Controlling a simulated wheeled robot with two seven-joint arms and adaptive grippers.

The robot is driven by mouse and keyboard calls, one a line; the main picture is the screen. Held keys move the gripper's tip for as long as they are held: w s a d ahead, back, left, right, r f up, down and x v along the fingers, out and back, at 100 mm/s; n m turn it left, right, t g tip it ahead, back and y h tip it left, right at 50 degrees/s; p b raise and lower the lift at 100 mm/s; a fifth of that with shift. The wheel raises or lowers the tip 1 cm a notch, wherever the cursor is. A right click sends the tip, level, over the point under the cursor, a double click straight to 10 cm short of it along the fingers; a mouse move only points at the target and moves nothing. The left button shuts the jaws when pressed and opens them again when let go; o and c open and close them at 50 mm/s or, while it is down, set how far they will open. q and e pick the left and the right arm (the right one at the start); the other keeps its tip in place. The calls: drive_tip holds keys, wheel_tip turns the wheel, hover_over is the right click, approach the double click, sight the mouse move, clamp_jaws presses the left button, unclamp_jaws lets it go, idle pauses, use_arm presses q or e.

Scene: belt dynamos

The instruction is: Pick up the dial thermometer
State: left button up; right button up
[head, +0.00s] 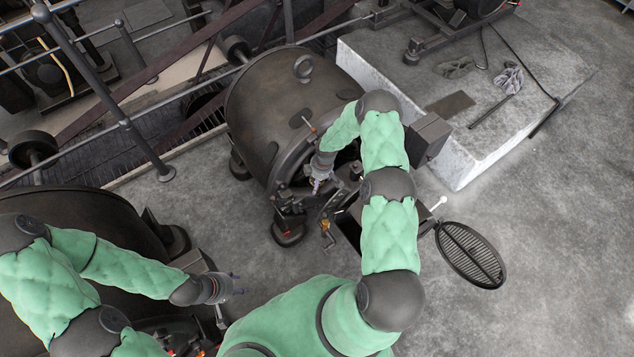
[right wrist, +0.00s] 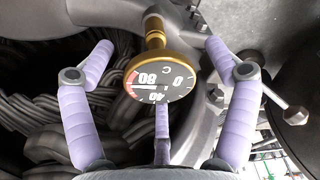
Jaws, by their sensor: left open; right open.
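The dial thermometer (right wrist: 160,78) shows in the right wrist view as a round face with white numbers, a red arc and a brass rim. Its brass stem points up in that picture, toward a dark machine body. My right gripper (right wrist: 160,50) is open, with its purple fingers spread on either side of the thermometer and one finger below it; I see no clear grip on it. In the head view my right gripper (head: 320,178) is at the front of the large dark dynamo (head: 285,95). I cannot make out the thermometer there. My left gripper (head: 235,289) is open and empty above the floor.
A second dark dynamo (head: 85,225) stands at the left, near my left arm. A pale concrete plinth (head: 480,150) with rags and a rod is at the upper right. A round grille (head: 470,255) is at the right. Bolts and wound coils surround the thermometer closely.

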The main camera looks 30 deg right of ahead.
drive_tip(key=c, duration=1.6)
drive_tip(key=shift+r, duration=0.2)
drive_tip(key=shift+r, duration=0.25)
wheel_tip(320, 180, up, 3)
drive_tip(key=shift+s+a+r+p, duration=0.1)
drive_tip(key=shift+s+p, duration=0.05)
drive_tip(key=shift+p, duration=0.65)
drive_tip(key=s+a+r, duration=0.2)
drive_tip(key=s+r, duration=0.1)
drive_tip(key=s, duration=0.1)
drive_tip(key=s+a+r, duration=0.2)
drive_tip(key=s+r, duration=0.1)
drive_tip(key=s, duration=0.1)
drive_tip(key=s+a+r, duration=0.2)
drive_tip(key=s+r, duration=0.1)
drive_tip(key=s, duration=0.1)
drive_tip(key=shift+s+b, duration=0.15)
drive_tip(key=shift+b, duration=0.2)
